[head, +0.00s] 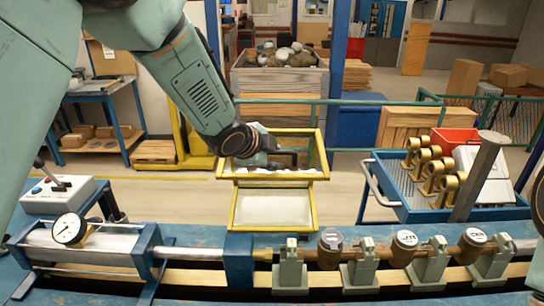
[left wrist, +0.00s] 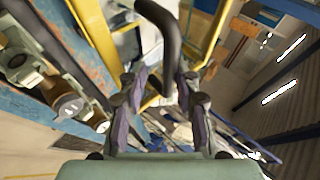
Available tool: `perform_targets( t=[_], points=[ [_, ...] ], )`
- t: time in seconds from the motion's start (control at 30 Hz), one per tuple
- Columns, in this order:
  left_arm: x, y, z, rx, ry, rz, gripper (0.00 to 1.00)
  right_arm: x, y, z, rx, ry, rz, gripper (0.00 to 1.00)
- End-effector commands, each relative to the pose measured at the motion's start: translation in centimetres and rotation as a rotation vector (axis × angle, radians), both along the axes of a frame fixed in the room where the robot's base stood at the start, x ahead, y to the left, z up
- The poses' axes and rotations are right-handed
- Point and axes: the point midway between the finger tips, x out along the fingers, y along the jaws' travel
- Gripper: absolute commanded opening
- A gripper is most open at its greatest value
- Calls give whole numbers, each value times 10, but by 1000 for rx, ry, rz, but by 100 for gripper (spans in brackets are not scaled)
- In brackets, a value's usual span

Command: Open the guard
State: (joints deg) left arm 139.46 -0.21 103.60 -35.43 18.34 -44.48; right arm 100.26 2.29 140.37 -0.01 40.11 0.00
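The guard (head: 232,206) is a yellow frame with clear panels behind the middle of the bench. It has an upper tilted section and a lower section below it. My left gripper (head: 284,158) is at the upper section, partly hidden by its own wrist. In the left wrist view, the two fingers of my left gripper (left wrist: 160,92) stand apart. A dark curved handle (left wrist: 165,38) reaches down between them, with gaps on both sides; whether it touches a finger is not clear. Yellow guard bars (left wrist: 90,45) show beside it. My right gripper is not visible.
A row of brass meters (head: 329,248) in grey clamps lies along the blue bench front. A dial gauge (head: 69,229) and cylinder are at left. A blue tray (head: 398,187) with brass fittings and a grey post (head: 479,175) stand at right.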

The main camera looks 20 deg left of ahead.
Motion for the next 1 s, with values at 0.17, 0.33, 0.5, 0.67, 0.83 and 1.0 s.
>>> perform_targets(
  t=[0.17,0.33,0.5,0.67,0.83,1.0],
  points=[
    [-1,0,-3,1,6,0,36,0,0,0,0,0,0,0],
    [-2,0,-4,3,9,1,36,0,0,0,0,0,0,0],
    [-4,1,-5,3,13,0,36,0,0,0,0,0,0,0],
    [-16,5,8,3,12,1,36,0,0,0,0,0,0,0],
    [-40,10,29,1,7,2,36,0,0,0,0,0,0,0],
    [-63,16,50,-1,3,1,36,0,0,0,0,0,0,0]
  ],
)
